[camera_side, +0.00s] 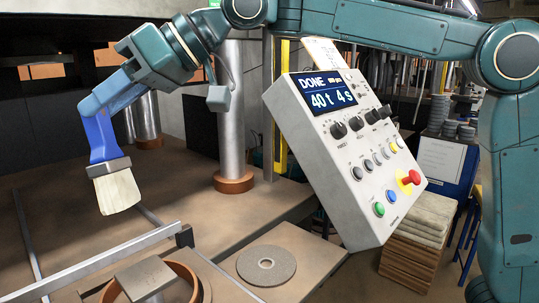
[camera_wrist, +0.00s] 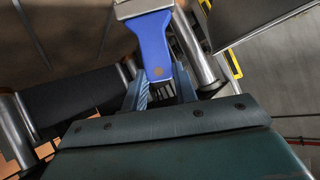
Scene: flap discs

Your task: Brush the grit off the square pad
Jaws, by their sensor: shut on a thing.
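My gripper (camera_side: 112,93) is shut on the blue handle of a brush (camera_side: 100,138), at the upper left of the side view. The brush hangs down with its cream bristles lowest, in the air and apart from the pad. In the wrist view, my gripper's fingers (camera_wrist: 161,88) close on the brush's blue handle (camera_wrist: 153,44), and most of the bristles lie past the top edge. The square pad (camera_side: 146,278) is a grey plate within a brown ring at the bottom left of the side view. I cannot make out grit on it.
A metal rail (camera_side: 105,262) crosses behind the pad. A round grey disc (camera_side: 266,265) lies on the plate to its right. A tilted control box (camera_side: 350,150) reading "DONE 40 t 4 s" stands right of centre. Steel columns (camera_side: 232,120) rise behind the brush.

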